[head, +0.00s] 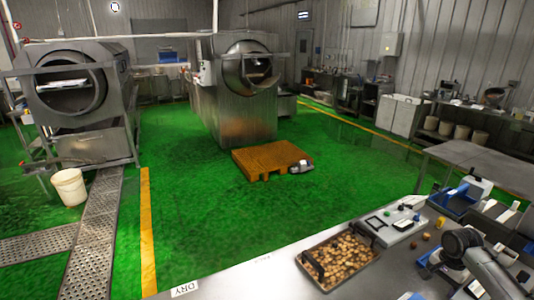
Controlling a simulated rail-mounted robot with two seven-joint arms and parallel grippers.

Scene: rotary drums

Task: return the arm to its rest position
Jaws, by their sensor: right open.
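My right arm comes in at the lower right corner, a dark grey link with a rounded joint. My right gripper (432,258) is at its left end, over the steel table, small and partly hidden, with its jaws open. I see nothing held in it. It is to the right of a tray of round brown pieces (343,260) and apart from it. My left gripper is out of view.
The steel table (240,284) carries a grey scale-like device (395,222), small brown pieces and blue-and-white equipment (465,195). A "DRY" label (185,289) lies at its left. Rotary drum machines (248,70), a pallet (262,161) and a white bucket (69,187) stand on the green floor.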

